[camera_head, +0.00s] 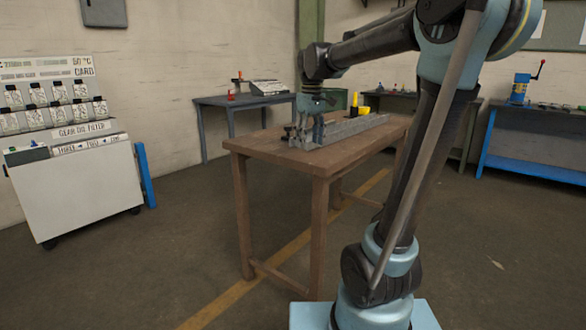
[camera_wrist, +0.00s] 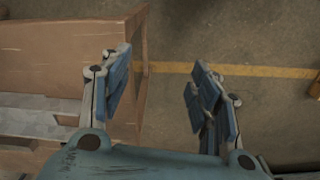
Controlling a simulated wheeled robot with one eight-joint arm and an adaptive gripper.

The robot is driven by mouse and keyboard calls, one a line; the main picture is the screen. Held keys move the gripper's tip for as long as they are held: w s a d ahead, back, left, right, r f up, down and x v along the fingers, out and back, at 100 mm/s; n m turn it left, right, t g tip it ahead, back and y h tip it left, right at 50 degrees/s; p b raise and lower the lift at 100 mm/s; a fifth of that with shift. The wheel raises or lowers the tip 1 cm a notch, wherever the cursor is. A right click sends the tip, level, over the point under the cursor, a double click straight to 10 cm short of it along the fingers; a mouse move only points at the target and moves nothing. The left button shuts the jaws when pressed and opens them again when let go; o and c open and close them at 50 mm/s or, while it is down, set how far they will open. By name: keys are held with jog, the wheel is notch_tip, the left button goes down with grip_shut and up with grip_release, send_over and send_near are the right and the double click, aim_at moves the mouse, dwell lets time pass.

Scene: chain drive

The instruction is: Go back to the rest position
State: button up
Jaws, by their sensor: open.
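My gripper (camera_wrist: 160,95) shows in the wrist view with its two blue-padded fingers spread wide apart and nothing between them. Below the gap are the end of the wooden table (camera_wrist: 70,42) and the floor. In the head view my arm reaches over the wooden table (camera_head: 265,146), and the gripper (camera_head: 303,128) points down near the table's left end, close to a grey metal assembly. Its fingertips are small there, and I cannot tell whether they touch the assembly.
The long grey metal assembly (camera_head: 345,129) lies along the table, with a yellow part (camera_head: 356,104) behind it. A white parts cart (camera_head: 75,185) stands at left. A blue-grey bench (camera_head: 215,102) is behind, and a blue workbench (camera_head: 530,168) is at right. The floor between is clear.

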jog(key=s+d+f+m, duration=0.2)
jog(key=s+d+f, duration=0.2)
jog(key=s+f, duration=0.4)
jog(key=s+d+f+m+t, duration=0.1)
jog(key=s+d+f+m, duration=0.2)
jog(key=s+d+f, duration=0.2)
jog(key=s+d+f+m, duration=0.2)
jog(key=s+d+f, duration=0.2)
jog(key=s+f, duration=0.6)
jog(key=shift+s+d+f+m+t, duration=0.3)
jog(key=shift+s+m+t, duration=0.1)
jog(key=shift+s, duration=0.3)
jog(key=shift+w+f, duration=0.2)
jog(key=shift+w, duration=0.25)
